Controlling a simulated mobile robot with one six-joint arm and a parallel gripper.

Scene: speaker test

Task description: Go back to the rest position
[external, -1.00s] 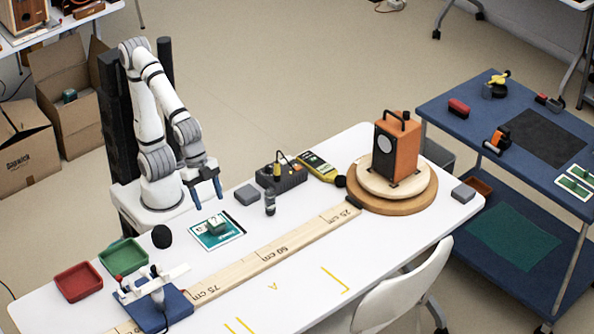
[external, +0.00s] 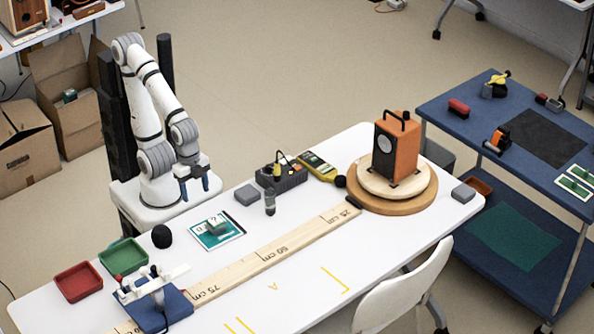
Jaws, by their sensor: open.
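My gripper (external: 195,188) is open and empty. It points down, close in front of my own base at the back edge of the white table (external: 290,262). My arm is folded, with its elbow raised high. Below and right of the gripper, a teal and white card (external: 216,238) lies on the table with small pieces on it. The gripper is apart from the card and touches nothing that I can see.
An orange speaker (external: 397,147) stands on a round wooden turntable (external: 420,202). A marked wooden rail (external: 280,245) runs along the table. A black device (external: 282,173), a grey block (external: 247,195), a dark ball (external: 161,236) and green (external: 123,256) and red (external: 78,282) trays are around.

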